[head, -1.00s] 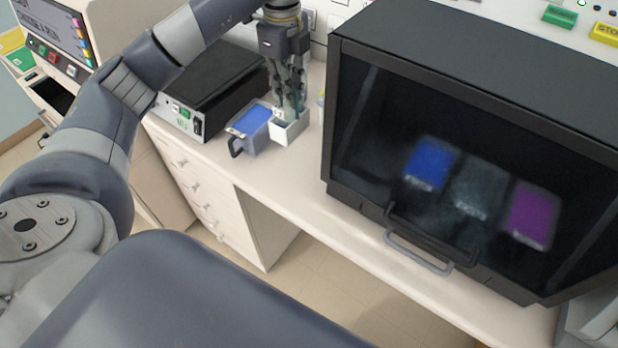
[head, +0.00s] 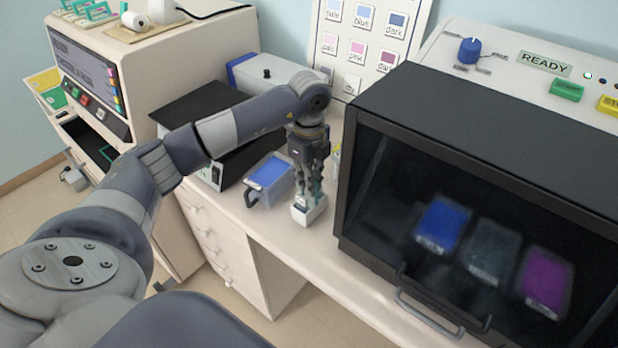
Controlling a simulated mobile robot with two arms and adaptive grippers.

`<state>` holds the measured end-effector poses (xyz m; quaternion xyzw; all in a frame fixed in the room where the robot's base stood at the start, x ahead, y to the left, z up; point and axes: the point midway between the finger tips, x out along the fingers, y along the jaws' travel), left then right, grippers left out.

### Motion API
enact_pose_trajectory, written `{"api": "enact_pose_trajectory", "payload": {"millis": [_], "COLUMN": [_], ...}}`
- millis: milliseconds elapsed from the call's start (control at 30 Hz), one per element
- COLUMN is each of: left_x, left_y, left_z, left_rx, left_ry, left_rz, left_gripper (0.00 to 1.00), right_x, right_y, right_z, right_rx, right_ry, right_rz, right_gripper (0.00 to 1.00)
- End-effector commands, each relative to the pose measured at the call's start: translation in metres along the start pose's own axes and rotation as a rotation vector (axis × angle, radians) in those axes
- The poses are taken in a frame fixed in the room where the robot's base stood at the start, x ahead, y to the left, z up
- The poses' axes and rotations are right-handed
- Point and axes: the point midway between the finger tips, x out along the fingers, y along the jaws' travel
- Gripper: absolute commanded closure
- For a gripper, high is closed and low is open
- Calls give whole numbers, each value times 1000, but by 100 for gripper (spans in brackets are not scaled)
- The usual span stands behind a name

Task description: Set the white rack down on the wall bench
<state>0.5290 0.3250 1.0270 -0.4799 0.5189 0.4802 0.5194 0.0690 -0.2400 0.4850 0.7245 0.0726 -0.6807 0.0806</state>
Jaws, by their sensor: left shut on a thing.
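The white rack (head: 308,213) is a small white box at the front part of the wall bench (head: 262,221), just right of a tub of blue liquid. My left gripper (head: 309,196) points down from above and is shut on the white rack. The fingers hide much of the rack's top. I cannot tell whether the rack's base touches the bench. My right gripper is out of view.
The blue-filled tub (head: 270,178) with a dark handle stands close left of the rack. A black-topped device (head: 213,112) is behind it. A large dark-windowed cabinet (head: 470,190) stands to the right. A narrow strip of bench is free around the rack.

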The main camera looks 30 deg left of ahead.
Motion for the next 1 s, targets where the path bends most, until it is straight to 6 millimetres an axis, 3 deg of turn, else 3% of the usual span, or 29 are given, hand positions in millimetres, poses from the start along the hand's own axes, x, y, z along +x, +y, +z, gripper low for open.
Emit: {"api": "enact_pose_trajectory", "payload": {"millis": [233,267,333,767,1000], "left_x": [4,4,3,-2,-43], "left_y": [0,0,0,0,-2], "left_z": [0,0,0,0,0], "left_rx": [0,0,0,0,0], "left_ry": [1,1,1,1,1], "left_rz": [0,0,0,-1,-8], "left_gripper": [100,84,68,68,68], "right_x": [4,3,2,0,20], "right_y": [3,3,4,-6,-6], "right_z": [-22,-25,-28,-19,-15], "right_rx": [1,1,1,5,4], "right_ry": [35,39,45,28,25], "right_rz": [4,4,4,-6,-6], "right_gripper": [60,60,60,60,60]}}
